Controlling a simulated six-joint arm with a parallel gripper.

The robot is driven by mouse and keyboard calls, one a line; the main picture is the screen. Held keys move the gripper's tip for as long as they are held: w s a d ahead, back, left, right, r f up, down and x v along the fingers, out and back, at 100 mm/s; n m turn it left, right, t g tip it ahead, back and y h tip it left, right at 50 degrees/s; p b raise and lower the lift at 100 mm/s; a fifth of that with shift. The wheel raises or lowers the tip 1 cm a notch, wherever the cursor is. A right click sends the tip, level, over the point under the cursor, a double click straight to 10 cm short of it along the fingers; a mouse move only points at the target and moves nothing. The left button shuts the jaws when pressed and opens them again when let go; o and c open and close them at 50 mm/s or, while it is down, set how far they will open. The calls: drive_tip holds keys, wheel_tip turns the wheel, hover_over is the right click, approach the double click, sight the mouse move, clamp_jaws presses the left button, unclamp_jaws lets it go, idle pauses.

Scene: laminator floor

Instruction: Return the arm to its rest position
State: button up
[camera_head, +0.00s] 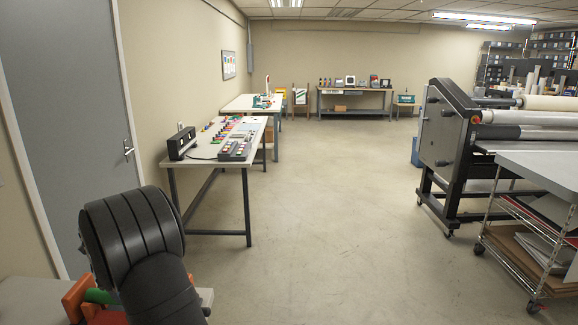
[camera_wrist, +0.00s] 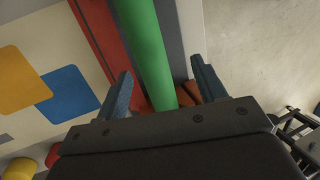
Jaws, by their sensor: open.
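My gripper (camera_wrist: 161,67) is open in the wrist view, with its two dark blue fingers spread apart. A green cylinder (camera_wrist: 146,45) runs lengthwise through the view between the fingers. I cannot tell whether the fingers touch it. In the head view my black arm reaches down at the lower left and hides the gripper. The green cylinder also shows there in part (camera_head: 100,296), beside an orange bracket (camera_head: 77,298) at the end of a light table (camera_head: 30,300).
A red strip (camera_wrist: 100,35) lies beside the cylinder. A pale surface with yellow (camera_wrist: 22,68) and blue (camera_wrist: 68,95) squares is at the left. Ahead stand a workbench (camera_head: 205,170), a black roller machine (camera_head: 445,150) and a wire cart (camera_head: 535,165). The middle floor is clear.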

wheel_tip(320, 180, up, 9)
drive_tip(key=s+a+f+n+g+y, duration=0.1)
drive_tip(key=s+a+n+g, duration=0.1)
drive_tip(key=a+n, duration=0.3)
drive_tip(key=shift+s+f+n+y, duration=0.25)
drive_tip(key=shift+s+n, duration=0.65)
drive_tip(key=shift+n, duration=0.6)
drive_tip(key=o, duration=0.8)
drive_tip(key=d+r+n+t+y, duration=0.1)
drive_tip(key=d+r+n, duration=0.2)
drive_tip(key=d+n, duration=0.35)
drive_tip(key=d+r+n, duration=0.3)
drive_tip(key=d, duration=0.6)
drive_tip(key=s+x, duration=0.1)
drive_tip(key=x, duration=0.8)
drive_tip(key=shift+a+f, duration=0.15)
drive_tip(key=shift+f, duration=0.25)
